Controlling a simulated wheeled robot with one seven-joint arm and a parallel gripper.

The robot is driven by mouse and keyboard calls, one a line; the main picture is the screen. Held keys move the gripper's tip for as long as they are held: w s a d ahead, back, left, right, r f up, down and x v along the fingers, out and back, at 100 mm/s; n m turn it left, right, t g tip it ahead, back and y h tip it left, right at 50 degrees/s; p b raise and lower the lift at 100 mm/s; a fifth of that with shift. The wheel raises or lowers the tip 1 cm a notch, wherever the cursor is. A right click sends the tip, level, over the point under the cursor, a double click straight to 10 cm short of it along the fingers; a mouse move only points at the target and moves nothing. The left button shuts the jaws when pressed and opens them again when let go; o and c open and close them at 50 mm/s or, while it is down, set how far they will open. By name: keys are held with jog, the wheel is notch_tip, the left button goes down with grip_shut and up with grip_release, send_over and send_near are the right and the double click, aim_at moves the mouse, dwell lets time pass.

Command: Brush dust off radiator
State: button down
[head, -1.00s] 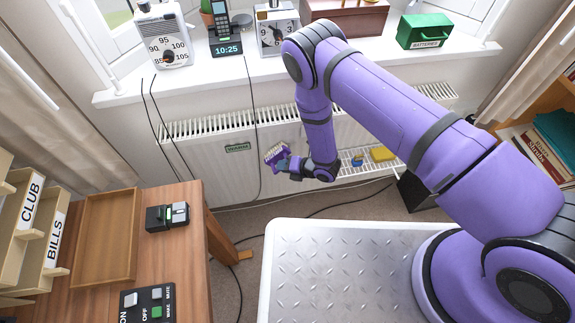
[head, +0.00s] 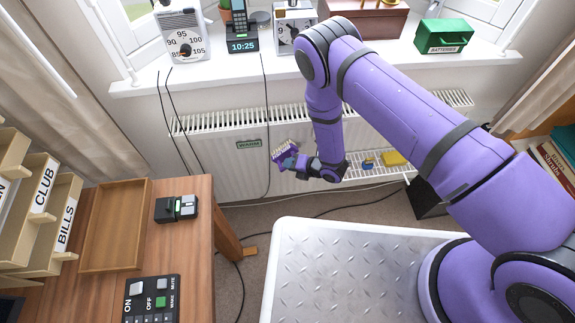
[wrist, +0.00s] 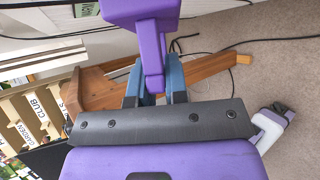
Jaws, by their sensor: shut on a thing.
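The white radiator (head: 225,165) runs along the wall under the window sill. A green-edged "WARM" label (head: 248,144) is on its front. My gripper (head: 296,163) is in front of the radiator, below its top edge. It is shut on a purple brush (head: 283,150) with pale bristles pointing up and left. In the wrist view the purple brush (wrist: 150,40) sits between the blue fingers (wrist: 154,85). I cannot tell whether the bristles touch the radiator. No dust can be made out at this size.
The sill (head: 225,68) holds a scale, phone, timer, box and green batteries tin (head: 444,36). Cables (head: 267,130) hang before the radiator. A wooden desk (head: 200,240) stands left. A wire rack (head: 375,168) holds a yellow item (head: 393,158). A white-purple device (wrist: 268,128) lies on the carpet.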

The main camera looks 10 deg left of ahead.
jog(key=w+d, duration=0.2)
jog(key=d, duration=0.7)
jog(key=shift+w, duration=0.15)
dwell(0.7)
jog(key=shift+a, duration=0.1)
jog(key=shift+s+a, duration=0.45)
jog(key=shift+a, duration=1.25)
jog(key=shift+s+a, duration=0.5)
jog(key=shift+a, duration=1.25)
jog(key=shift+s+a, duration=0.45)
jog(key=shift+a, duration=1.25)
jog(key=shift+s+d, duration=0.25)
jog(key=shift+s, duration=0.7)
jog(key=shift+s+d, duration=0.25)
jog(key=shift+s, duration=0.75)
jog(key=shift+s+d, duration=0.25)
jog(key=shift+s, duration=0.7)
